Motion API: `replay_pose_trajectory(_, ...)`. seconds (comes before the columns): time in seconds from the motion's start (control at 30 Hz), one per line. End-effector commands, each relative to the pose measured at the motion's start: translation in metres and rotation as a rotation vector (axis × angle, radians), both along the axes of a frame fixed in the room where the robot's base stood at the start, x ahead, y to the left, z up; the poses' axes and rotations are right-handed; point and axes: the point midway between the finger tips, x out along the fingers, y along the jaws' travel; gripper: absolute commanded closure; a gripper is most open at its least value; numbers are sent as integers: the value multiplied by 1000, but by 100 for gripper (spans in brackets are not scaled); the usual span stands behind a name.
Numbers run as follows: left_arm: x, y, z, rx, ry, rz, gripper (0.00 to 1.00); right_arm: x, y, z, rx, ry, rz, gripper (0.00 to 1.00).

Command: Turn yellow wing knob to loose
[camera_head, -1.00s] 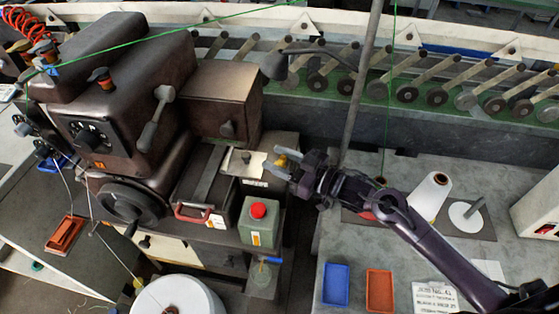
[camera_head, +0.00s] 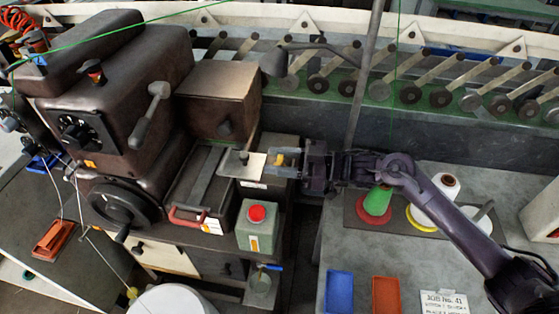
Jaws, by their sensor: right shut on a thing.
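The yellow wing knob (camera_head: 280,160) is at the right end of the light metal plate (camera_head: 246,166) on the dark machine. My right gripper (camera_head: 282,164) comes in from the right and is shut on the yellow knob, with a finger to each side of it. The fingers hide part of the knob, so its turn angle is hard to tell. My left gripper is not in view.
A green box with a red button (camera_head: 257,213) stands just below the gripper. A dark handwheel (camera_head: 120,203) is at the left. Cones (camera_head: 378,200) and blue and orange trays (camera_head: 339,291) occupy the right bench. A thin pole (camera_head: 364,80) rises behind my arm.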

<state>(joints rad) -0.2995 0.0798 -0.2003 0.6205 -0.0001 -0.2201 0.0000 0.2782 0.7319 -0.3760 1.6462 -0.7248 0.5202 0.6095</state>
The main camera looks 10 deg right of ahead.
Motion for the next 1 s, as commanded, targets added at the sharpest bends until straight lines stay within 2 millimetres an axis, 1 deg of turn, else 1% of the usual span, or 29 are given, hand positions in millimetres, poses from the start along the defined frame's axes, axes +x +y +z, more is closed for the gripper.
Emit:
replay_pose_trajectory(0.17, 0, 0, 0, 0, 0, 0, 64, 1, 0, 1, 1, -4, -2, 82)
replay_pose_trajectory(0.2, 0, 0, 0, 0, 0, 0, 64, 1, 0, 1, 1, -4, -2, 56)
replay_pose_trajectory(0.33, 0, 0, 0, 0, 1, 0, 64, 1, 0, 1, 1, -4, -2, 39)
replay_pose_trajectory(0.57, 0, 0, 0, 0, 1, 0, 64, 0, 0, 1, 1, -1, -1, 38)
replay_pose_trajectory(0.67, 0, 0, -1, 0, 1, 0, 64, -1, -3, -1, 0, -1, -2, 38)
replay_pose_trajectory(0.77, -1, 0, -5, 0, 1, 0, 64, -5, -15, -2, -3, -1, -4, 38)
replay_pose_trajectory(1.0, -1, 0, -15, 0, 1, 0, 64, -21, -53, -3, -4, -1, -3, 38)
